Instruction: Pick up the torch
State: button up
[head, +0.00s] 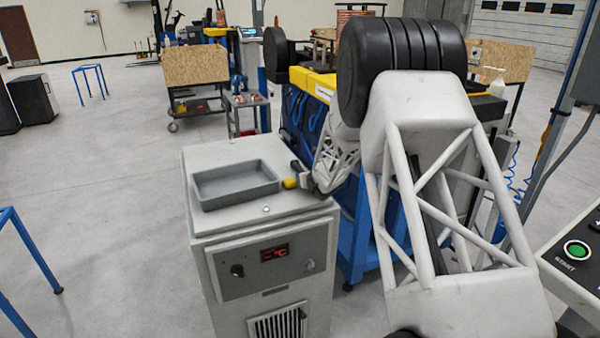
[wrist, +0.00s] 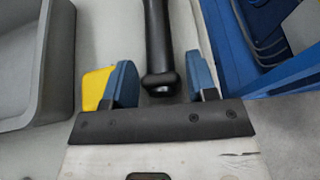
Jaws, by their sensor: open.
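A black rod with a rounded, thicker end (wrist: 158,40), which looks like the torch, runs up out of the top of the wrist view. Its near end lies between the two blue fingers of my gripper (wrist: 161,72), with a gap on each side. My gripper is open. In the head view my gripper (head: 299,176) is low at the right edge of the grey cabinet top, and I cannot make out the rod there. A yellow piece (wrist: 95,88) shows beside the left finger; in the head view a yellow piece (head: 290,183) shows there too.
A grey open tray (head: 235,184) sits on the cabinet (head: 262,215), left of my gripper; it also shows in the wrist view (wrist: 62,60). A blue bin (wrist: 245,55) is close on the right. A blue workbench (head: 355,235) stands right of the cabinet.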

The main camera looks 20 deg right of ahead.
jog(key=c, duration=0.8)
jog(key=shift+r, duration=0.15)
jog(key=shift+r, duration=0.75)
notch_tip(320, 180, up, 2)
jog(key=shift+s, duration=0.1)
jog(key=s+a+r, duration=0.1)
jog(key=s+a, duration=0.3)
jog(key=s, duration=1.1)
jog(key=shift+r, duration=0.15)
jog(key=shift+s, duration=0.1)
